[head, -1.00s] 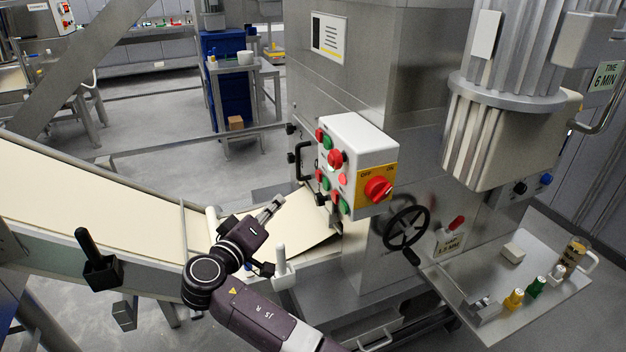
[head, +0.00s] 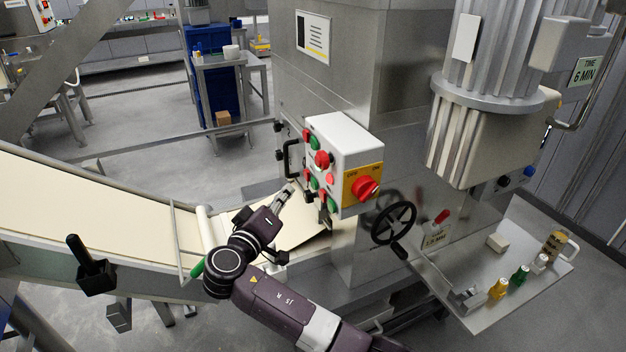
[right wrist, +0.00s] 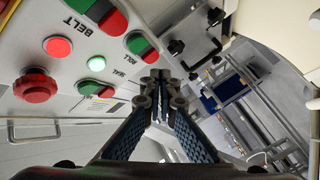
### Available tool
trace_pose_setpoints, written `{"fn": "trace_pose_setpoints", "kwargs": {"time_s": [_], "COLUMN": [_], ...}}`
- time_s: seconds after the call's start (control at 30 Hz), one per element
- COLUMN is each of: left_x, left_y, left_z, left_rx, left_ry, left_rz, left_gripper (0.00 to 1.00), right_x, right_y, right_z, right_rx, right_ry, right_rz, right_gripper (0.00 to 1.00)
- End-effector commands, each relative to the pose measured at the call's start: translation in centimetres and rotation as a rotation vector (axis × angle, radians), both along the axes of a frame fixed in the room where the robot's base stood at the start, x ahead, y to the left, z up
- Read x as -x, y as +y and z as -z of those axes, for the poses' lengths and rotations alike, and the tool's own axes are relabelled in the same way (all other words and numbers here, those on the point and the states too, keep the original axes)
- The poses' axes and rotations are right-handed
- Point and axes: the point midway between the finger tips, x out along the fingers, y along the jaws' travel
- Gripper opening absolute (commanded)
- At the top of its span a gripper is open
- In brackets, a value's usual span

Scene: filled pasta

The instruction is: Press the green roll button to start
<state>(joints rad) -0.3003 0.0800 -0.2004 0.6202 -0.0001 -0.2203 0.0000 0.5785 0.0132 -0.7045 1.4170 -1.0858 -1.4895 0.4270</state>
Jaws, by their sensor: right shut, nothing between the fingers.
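The white control box (head: 345,140) stands on the machine's front, with red and green buttons on its left face. In the right wrist view, the green roll button (right wrist: 137,44) is by the ROLL label, beside a red one. My right gripper (head: 287,191) is shut and empty, just left of the lower buttons in the head view. In the right wrist view its closed fingertips (right wrist: 158,83) lie below and right of the roll pair in the picture. They look apart from the buttons, but the exact gap is unclear. My left gripper is not in view.
A red mushroom button (right wrist: 35,88) sits on the same face, and a yellow panel with a red rotary switch (head: 365,188) is on the box. A black handwheel (head: 394,223) is below right. A cream conveyor belt (head: 90,205) runs in from the left.

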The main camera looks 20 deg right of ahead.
Motion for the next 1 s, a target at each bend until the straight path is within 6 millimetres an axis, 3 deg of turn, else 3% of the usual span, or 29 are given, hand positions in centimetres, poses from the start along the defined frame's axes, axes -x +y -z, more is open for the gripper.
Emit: {"fn": "trace_pose_setpoints", "kwargs": {"time_s": [0.3,1.0], "left_x": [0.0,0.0], "left_y": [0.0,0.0], "left_z": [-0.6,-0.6], "left_rx": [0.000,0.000], "left_ry": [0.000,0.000], "left_rz": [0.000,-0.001], "left_gripper": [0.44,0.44], "right_x": [-0.1,-0.1], "right_y": [-3.1,-3.4], "right_z": [0.0,0.0], "right_rx": [-0.001,-0.001], "right_ry": [0.000,-0.001], "right_rz": [0.001,0.000], "right_gripper": [0.00,0.00]}}
